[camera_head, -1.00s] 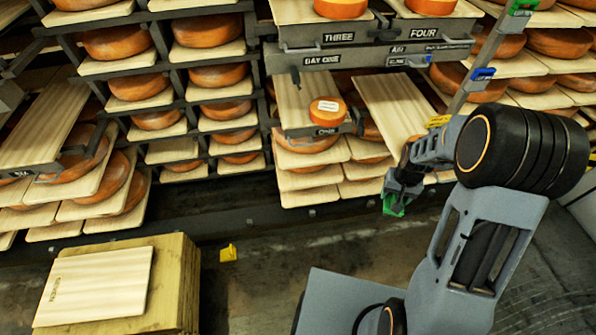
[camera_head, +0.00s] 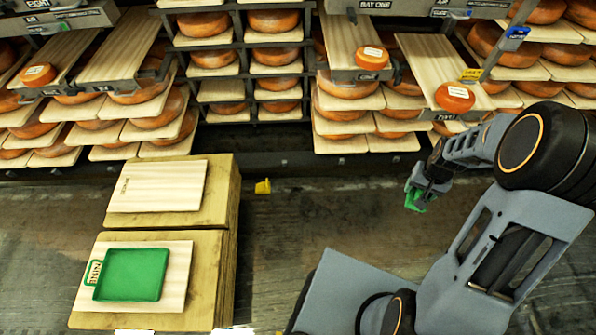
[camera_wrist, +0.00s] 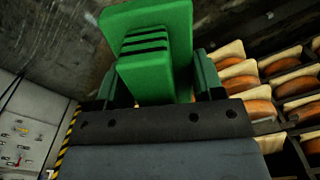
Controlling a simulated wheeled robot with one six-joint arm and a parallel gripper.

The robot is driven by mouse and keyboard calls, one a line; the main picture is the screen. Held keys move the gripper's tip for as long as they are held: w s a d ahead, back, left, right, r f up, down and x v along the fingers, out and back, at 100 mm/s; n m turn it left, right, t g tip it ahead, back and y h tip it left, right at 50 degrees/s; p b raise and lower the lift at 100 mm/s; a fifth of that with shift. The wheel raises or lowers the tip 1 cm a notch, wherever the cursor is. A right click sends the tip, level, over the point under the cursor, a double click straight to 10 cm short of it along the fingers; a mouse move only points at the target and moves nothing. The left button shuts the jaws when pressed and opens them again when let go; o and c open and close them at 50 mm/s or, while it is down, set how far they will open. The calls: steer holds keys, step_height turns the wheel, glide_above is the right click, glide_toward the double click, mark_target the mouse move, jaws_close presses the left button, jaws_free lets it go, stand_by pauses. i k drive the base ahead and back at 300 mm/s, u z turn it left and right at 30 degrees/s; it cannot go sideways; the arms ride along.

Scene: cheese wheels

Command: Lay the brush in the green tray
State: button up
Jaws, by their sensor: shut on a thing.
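My gripper (camera_head: 417,194) is at the right of the head view, in the air above the floor. It is shut on a green brush (camera_wrist: 150,45), whose blocky green body fills the top middle of the wrist view between the two fingers. In the head view only a small green part of the brush (camera_head: 414,203) shows below the jaws. The green tray (camera_head: 160,292) lies at the lower left of the head view, on a pale board on a wooden block. The tray looks empty, and my gripper is well to its right, apart from it.
A second wooden block with a pale board (camera_head: 158,186) stands behind the tray's block. Racks of orange cheese wheels (camera_head: 275,55) line the back. A small yellow object (camera_head: 263,187) lies on the floor. Open floor (camera_head: 310,220) lies between the blocks and my arm.

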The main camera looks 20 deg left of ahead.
mark_target(139, 282)
steer(key=z, duration=1.15)
steer(key=k, duration=3)
steer(key=u, duration=2.45)
steer(key=i, duration=0.5)
steer(key=z, duration=0.05)
